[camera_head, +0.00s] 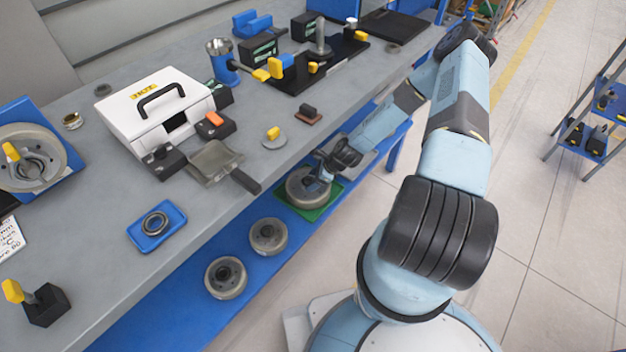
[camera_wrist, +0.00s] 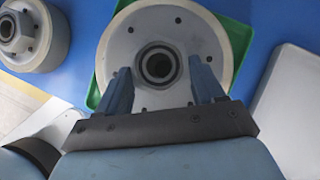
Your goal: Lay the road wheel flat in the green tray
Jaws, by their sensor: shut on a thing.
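The road wheel (camera_head: 301,190) is a grey disc with a dark hub hole, seen at the green tray on the blue lower shelf. In the wrist view the wheel (camera_wrist: 190,45) faces the camera and covers most of the green tray (camera_wrist: 238,38). The tray's green edge (camera_head: 331,203) also shows in the head view. My gripper (camera_wrist: 160,80) has its two blue fingers on either side of the wheel's central hub and is shut on it. The wheel looks about flat over the tray; I cannot tell whether it touches the tray floor.
Two more wheels (camera_head: 268,236) (camera_head: 226,277) lie on the blue shelf to the left. A pale flat panel (camera_wrist: 290,110) is right of the tray in the wrist view. The grey bench top (camera_head: 190,240) overhangs the shelf and holds a white toolbox (camera_head: 150,115).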

